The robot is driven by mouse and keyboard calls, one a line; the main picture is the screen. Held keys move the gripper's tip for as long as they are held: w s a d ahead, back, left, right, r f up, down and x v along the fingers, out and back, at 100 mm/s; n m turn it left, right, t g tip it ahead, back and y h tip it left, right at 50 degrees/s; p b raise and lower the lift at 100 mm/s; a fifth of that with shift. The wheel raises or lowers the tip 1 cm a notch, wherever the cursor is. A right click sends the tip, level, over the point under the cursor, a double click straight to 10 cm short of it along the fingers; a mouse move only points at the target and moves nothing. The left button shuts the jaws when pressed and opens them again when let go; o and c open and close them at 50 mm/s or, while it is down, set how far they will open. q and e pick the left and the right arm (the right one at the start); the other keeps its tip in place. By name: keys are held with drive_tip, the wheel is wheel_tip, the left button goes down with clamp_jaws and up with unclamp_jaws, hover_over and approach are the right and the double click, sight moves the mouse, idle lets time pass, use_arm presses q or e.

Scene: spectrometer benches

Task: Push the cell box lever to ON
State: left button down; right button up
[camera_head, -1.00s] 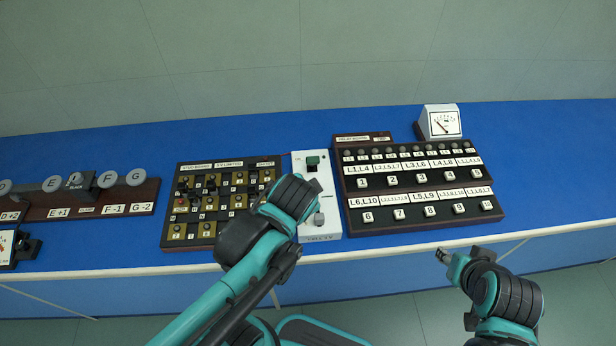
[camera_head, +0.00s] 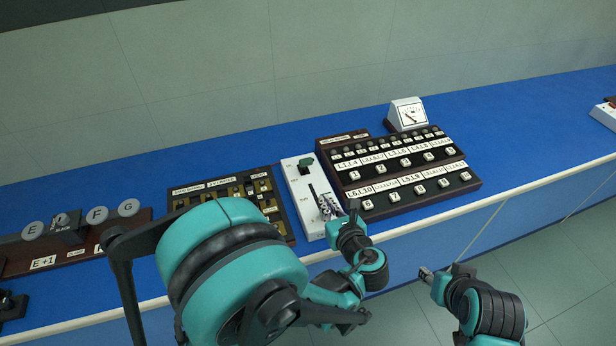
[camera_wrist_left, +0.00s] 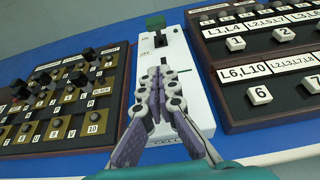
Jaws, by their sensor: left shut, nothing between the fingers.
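The cell box (camera_head: 297,181) is a narrow white box on the blue bench, with a dark slot along its top and a green block (camera_head: 306,163) near its far end. It also shows in the wrist view (camera_wrist_left: 180,50). My left gripper (camera_head: 327,203) is over the near half of the box, beside the slot. In the wrist view its fingers (camera_wrist_left: 164,70) are together with nothing between them. The lever's grey knob is hidden behind the gripper. I cannot tell whether the fingers touch it. My right gripper (camera_head: 428,274) hangs in front of the bench, away from the box.
A dark plug board (camera_head: 180,199) stands close left of the box. A dark button panel (camera_head: 330,146) stands close right, with a meter (camera_head: 407,113) behind it. A rail with round knobs (camera_head: 75,243) is at far left. The bench behind is clear.

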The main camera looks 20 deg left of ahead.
sight(314, 195)
use_arm(q)
drive_tip(key=shift+w, duration=0.1)
drive_tip(key=b+x, duration=0.3)
drive_tip(key=x, duration=0.7)
drive_tip(key=shift+f, duration=0.15)
drive_tip(key=shift+w+a+r, duration=0.55)
drive_tip(key=shift+w+a, duration=0.15)
drive_tip(key=shift+w, duration=0.2)
drive_tip(key=shift+w+a+r+b, duration=0.35)
drive_tip(key=shift+w+r, duration=0.05)
drive_tip(key=shift+w, duration=0.2)
drive_tip(key=shift+r, duration=0.1)
